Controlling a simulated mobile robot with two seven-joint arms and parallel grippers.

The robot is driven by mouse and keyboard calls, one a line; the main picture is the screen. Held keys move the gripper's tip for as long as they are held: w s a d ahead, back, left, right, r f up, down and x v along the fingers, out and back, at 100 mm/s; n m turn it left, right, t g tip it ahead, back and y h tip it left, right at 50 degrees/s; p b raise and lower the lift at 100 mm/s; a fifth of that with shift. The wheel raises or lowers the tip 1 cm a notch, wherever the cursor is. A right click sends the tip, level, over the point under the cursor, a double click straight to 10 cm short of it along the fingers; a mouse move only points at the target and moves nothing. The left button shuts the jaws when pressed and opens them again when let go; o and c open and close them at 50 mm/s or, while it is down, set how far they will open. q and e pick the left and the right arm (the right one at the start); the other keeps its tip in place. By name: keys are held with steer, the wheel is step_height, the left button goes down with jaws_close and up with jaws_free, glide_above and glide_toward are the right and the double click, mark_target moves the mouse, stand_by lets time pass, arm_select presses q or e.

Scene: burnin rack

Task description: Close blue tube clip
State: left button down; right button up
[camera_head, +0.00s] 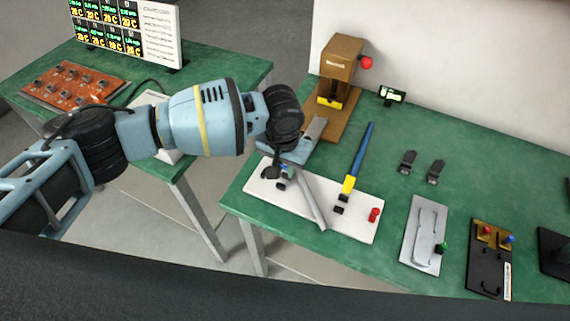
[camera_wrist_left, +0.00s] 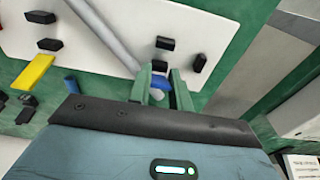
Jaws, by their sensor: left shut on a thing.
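A white board (camera_head: 345,223) lies on the green table with a grey tube (camera_head: 310,200) running across it. In the left wrist view the tube (camera_wrist_left: 105,38) comes down to my left gripper (camera_wrist_left: 160,74). A small blue clip (camera_wrist_left: 161,82) sits between the two green fingers, which are shut on it near the tube's end. In the head view my left gripper (camera_head: 279,172) is over the board's far left corner, and the wrist largely hides the clip. Whether the clip is fully closed cannot be told. My right gripper is not in view.
Black blocks (camera_wrist_left: 165,43) stand on the board close to the fingers. A blue-and-yellow tool (camera_head: 359,158) and a red knob (camera_head: 374,215) are to the right. A brown press (camera_head: 340,58) stands behind.

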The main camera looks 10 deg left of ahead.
arm_select(q)
steer(key=t+p, duration=0.1)
steer(key=s+t+p, duration=0.1)
steer(key=p, duration=0.1)
steer(key=shift+a+r+h, duration=0.15)
steer(key=shift+h, duration=0.15)
steer(key=shift+f+t, duration=0.2)
steer(key=shift+t, duration=0.2)
steer(key=shift+s+f+t+p, duration=0.1)
steer(key=shift+f+t+p, duration=0.1)
steer(key=shift+t+p, duration=0.15)
steer(key=shift+s+a+f+t+h, duration=0.1)
steer(key=shift+s+f+t+h, duration=0.2)
steer(key=shift+t+h, duration=0.3)
steer(key=shift+f+t, duration=0.15)
steer(key=shift+t, duration=0.2)
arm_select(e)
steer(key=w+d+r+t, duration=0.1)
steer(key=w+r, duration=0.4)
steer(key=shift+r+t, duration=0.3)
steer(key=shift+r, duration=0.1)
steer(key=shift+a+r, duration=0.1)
arm_select(q)
steer(key=c, duration=1.3)
jaws_free()
